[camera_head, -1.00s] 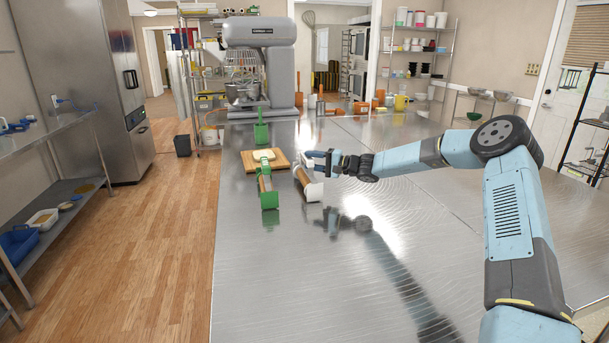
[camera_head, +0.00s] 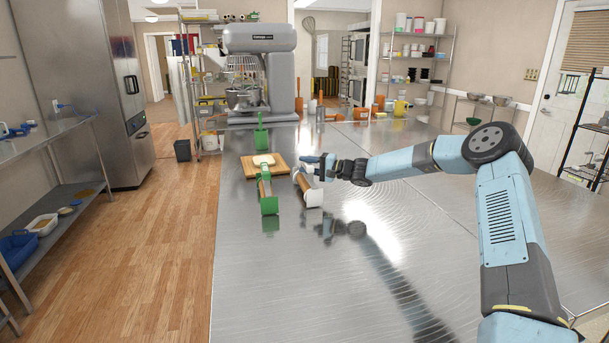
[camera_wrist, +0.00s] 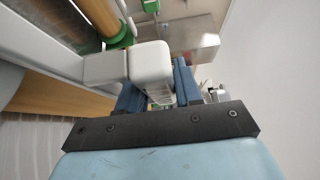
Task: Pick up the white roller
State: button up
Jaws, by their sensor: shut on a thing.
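The white roller (camera_head: 313,198) has white ends and a brown barrel. It is at the table's left part, just right of the green roller (camera_head: 268,205); I cannot tell whether it touches the table. My gripper (camera_head: 316,163) reaches it from the right, at its upper side. In the wrist view my gripper (camera_wrist: 158,92) has its blue jaws shut on the white part of the roller (camera_wrist: 152,68). The brown barrel (camera_wrist: 65,95) runs off to the left there. The gripped part is partly hidden by the jaws.
A wooden board (camera_head: 281,164) with pale dough (camera_head: 263,160) lies behind the rollers. A green scraper-like tool (camera_head: 261,137) stands beyond it. A large grey mixer (camera_head: 281,85) and several orange items are at the far end. The table's front and right are clear.

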jog(key=shift+r, duration=0.3)
notch_tip(320, 180, up, 3)
jog(key=shift+w+d+f, duration=0.1)
jog(key=w+d+r, duration=0.9)
jog(key=d, duration=0.1)
jog(key=shift+w+r, duration=0.15)
jog(key=shift+r, duration=0.1)
